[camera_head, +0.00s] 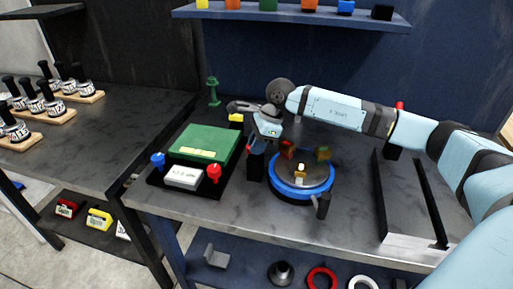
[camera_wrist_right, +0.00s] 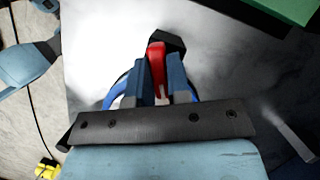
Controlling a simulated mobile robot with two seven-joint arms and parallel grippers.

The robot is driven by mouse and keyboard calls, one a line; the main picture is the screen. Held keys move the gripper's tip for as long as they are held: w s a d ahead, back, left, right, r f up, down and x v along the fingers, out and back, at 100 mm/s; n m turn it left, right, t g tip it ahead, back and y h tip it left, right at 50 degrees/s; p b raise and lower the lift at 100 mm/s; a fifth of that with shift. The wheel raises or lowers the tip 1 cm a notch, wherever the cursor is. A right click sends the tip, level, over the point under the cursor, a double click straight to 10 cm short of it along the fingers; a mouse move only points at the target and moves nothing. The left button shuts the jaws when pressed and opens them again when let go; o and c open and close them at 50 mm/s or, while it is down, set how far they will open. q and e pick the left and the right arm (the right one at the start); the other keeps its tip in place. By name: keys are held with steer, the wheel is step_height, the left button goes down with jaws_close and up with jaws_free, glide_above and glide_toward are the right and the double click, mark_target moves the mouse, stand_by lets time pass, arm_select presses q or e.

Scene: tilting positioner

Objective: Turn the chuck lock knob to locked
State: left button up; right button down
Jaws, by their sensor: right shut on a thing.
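The tilting positioner's round chuck (camera_head: 290,194) has a blue ring and a dark top plate, and stands on the bench. Small orange, yellow and olive blocks sit on its top. A black post (camera_head: 255,167) stands at its left side. My right gripper (camera_head: 256,147) reaches down over this post. In the right wrist view, my right gripper (camera_wrist_right: 161,77) is shut on a red knob (camera_wrist_right: 157,60), which looks like the chuck lock knob. A black block (camera_wrist_right: 168,39) lies behind the knob. The knob's lock marking cannot be made out. My left gripper is not in view.
Left of the positioner is a green-topped box (camera_head: 205,143) with a blue knob (camera_head: 158,160), a red knob (camera_head: 214,172) and a white label block (camera_head: 184,177). A black frame (camera_head: 430,205) stands at right. A shelf (camera_head: 290,15) runs above. The bench front is partly clear.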

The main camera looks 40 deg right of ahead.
steer(key=m+t+b, duration=0.1)
steer(key=m, duration=0.3)
steer(key=shift+h, duration=0.4)
steer(key=shift+m+t+b, duration=0.3)
steer(key=shift+m+b, duration=0.1)
steer(key=shift+m, duration=0.3)
steer(key=shift+h, duration=0.3)
steer(key=c, duration=1.1)
jaws_free()
steer(key=shift+s, duration=0.1)
